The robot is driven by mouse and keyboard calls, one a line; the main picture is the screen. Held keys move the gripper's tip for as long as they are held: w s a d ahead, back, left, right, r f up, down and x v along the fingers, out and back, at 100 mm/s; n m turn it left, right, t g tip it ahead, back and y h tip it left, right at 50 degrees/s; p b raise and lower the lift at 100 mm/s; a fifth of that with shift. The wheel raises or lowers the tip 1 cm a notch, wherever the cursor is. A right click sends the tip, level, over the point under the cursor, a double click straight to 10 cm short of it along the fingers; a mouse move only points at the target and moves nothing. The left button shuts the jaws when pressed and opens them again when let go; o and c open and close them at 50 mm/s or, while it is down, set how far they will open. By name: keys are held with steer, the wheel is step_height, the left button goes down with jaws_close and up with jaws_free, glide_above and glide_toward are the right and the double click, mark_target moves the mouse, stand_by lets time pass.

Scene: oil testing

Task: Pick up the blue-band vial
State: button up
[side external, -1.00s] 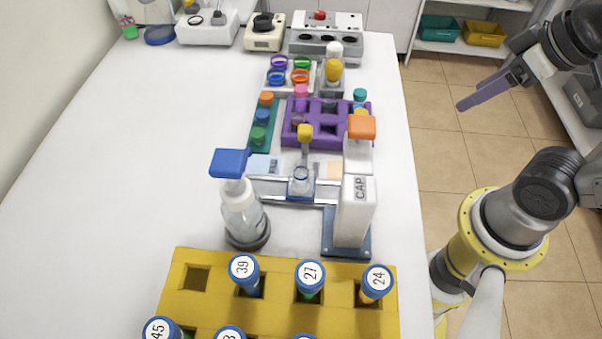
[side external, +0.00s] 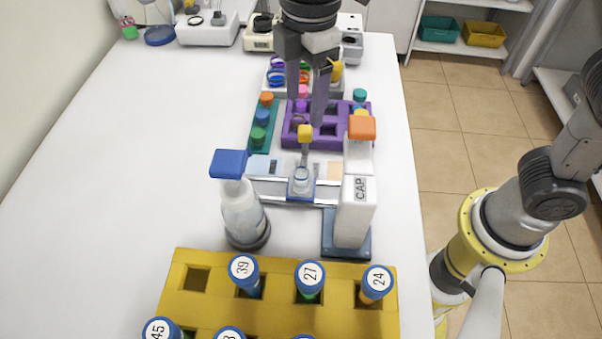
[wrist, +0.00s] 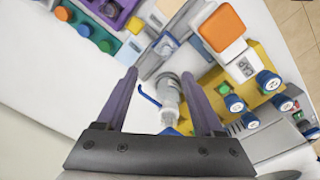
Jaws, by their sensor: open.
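Blue-capped numbered vials stand in a yellow rack (side external: 340,325) at the front; vials 39 (side external: 243,268), 27 (side external: 310,275) and 24 (side external: 377,282) show clearly. A blue-capped item (side external: 262,117) also sits between an orange and a green one in the teal rack (side external: 255,148). I cannot tell which is the blue-band vial. My gripper (side external: 308,112) is open and empty, raised with its fingers pointing down in front of the purple rack (side external: 342,135) in the picture. In the wrist view my gripper (wrist: 160,76) is open, with the yellow rack (wrist: 268,62) to the right.
A blue-topped bottle (side external: 241,212) stands behind the yellow rack. A small holder with a yellow-topped piece (side external: 304,132) is between. The table's left side is clear.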

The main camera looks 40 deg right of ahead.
mark_target(301, 164)
steer(key=f, duration=0.5)
steer(key=a+f, duration=0.1)
steer(key=f, duration=0.4)
steer(key=s+f, duration=0.1)
steer(key=f, duration=0.4)
steer(key=shift+a+f, duration=0.15)
steer(key=shift+a, duration=0.05)
jaws_close()
